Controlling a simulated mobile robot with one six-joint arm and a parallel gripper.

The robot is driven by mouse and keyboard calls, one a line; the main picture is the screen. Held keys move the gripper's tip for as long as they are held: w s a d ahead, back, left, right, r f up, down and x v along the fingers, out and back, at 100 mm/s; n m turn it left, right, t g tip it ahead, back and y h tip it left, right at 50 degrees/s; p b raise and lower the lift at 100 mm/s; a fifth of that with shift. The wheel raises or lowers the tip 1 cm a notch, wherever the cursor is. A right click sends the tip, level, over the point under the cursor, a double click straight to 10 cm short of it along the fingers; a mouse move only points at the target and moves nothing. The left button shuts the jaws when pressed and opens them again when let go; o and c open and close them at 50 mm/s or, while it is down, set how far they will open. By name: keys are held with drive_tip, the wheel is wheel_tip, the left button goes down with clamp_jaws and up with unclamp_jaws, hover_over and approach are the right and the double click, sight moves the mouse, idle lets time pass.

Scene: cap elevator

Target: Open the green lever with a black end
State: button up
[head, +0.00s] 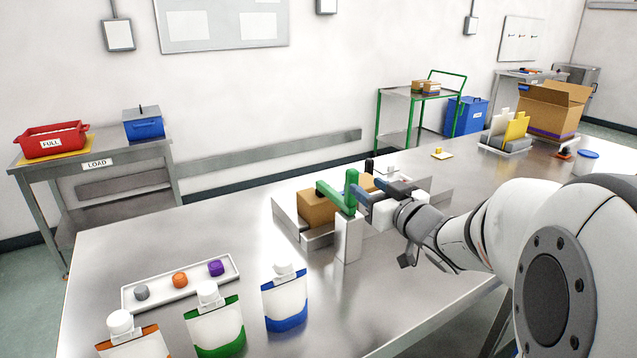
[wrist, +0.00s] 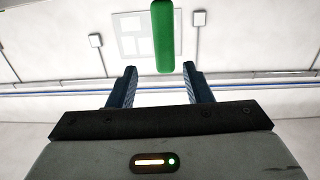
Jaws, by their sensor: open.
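The green lever (head: 350,189) stands on a white post (head: 348,238) at the front of a metal tray, with one green arm pointing left and up. A small black piece (head: 369,166) shows just behind it; I cannot tell whether it is the lever's end. My gripper (head: 364,192) is open, close to the right of the lever. In the wrist view the green bar (wrist: 162,38) comes down from the top edge, and its lower end lines up between the open fingertips (wrist: 160,70). No contact can be made out, and no black end shows there.
A cardboard box (head: 317,208) sits in the metal tray (head: 290,218) behind the lever. Several pouches, including a blue one (head: 285,302), stand at the front beside a white holder (head: 132,301) with coloured caps. The table (head: 120,240) is clear at left.

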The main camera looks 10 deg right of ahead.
sight(347, 178)
drive_tip(key=shift+w+a+f+y, duration=0.15)
drive_tip(key=shift+w+a+y, duration=0.15)
drive_tip(key=shift+y, duration=0.2)
drive_tip(key=x, duration=0.7)
drive_tip(key=shift+a, duration=0.1)
clamp_jaws()
drive_tip(key=shift+a+f, duration=0.1)
drive_tip(key=shift+a, duration=0.05)
drive_tip(key=shift+f+b, duration=0.1)
drive_tip(key=shift+b, duration=0.25)
